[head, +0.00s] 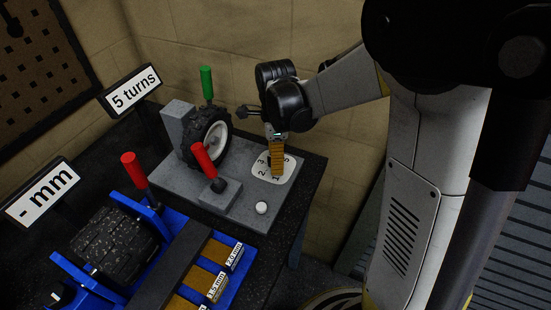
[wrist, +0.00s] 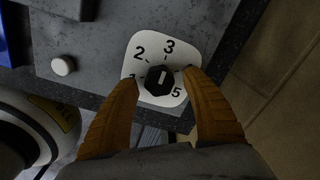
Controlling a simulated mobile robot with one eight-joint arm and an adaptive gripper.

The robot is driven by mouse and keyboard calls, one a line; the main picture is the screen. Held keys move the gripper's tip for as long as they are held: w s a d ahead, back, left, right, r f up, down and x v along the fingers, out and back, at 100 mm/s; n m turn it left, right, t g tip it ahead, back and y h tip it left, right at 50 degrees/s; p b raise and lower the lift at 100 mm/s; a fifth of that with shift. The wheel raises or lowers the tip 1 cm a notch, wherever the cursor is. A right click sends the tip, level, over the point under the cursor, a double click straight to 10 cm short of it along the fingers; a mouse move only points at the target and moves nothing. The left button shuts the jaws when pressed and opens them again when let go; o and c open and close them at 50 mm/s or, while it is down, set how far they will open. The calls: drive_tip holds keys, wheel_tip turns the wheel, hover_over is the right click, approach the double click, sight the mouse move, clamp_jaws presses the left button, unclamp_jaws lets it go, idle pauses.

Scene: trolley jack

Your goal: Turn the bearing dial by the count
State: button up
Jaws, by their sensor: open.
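The bearing dial is a black knob (wrist: 158,83) with a white mark, on a white number plate (wrist: 147,45). In the wrist view the mark points roughly up, towards the 3. The 2, 3 and 5 are readable, the 1 is partly covered by the left finger, and the 4 is hidden. My gripper (wrist: 160,78) is open, with one orange finger on each side of the knob. I cannot tell whether the fingers touch it. In the head view my gripper (head: 277,174) points down over the plate (head: 287,177) and hides the knob. A sign (head: 134,89) reads "5 turns".
On the grey block (head: 232,217) stand a tyred wheel (head: 212,140), a green handle (head: 206,82), a red lever (head: 204,160) and a white button (head: 262,208). A blue fixture (head: 147,217) with another red handle is at front left. A sign (head: 42,194) reads "- mm".

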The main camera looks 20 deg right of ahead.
drive_tip(key=c, duration=1.2)
drive_tip(key=n, duration=0.5)
drive_tip(key=shift+n+p, duration=0.3)
drive_tip(key=n, duration=0.6)
drive_tip(key=shift+w, duration=0.15)
drive_tip(key=n, duration=0.6)
drive_tip(key=shift+a+n+p, duration=0.15)
drive_tip(key=shift+n+p, duration=0.2)
drive_tip(key=shift+n, duration=0.05)
drive_tip(key=n, duration=0.5)
drive_tip(key=shift+a, duration=0.1)
drive_tip(key=shift+n, duration=0.4)
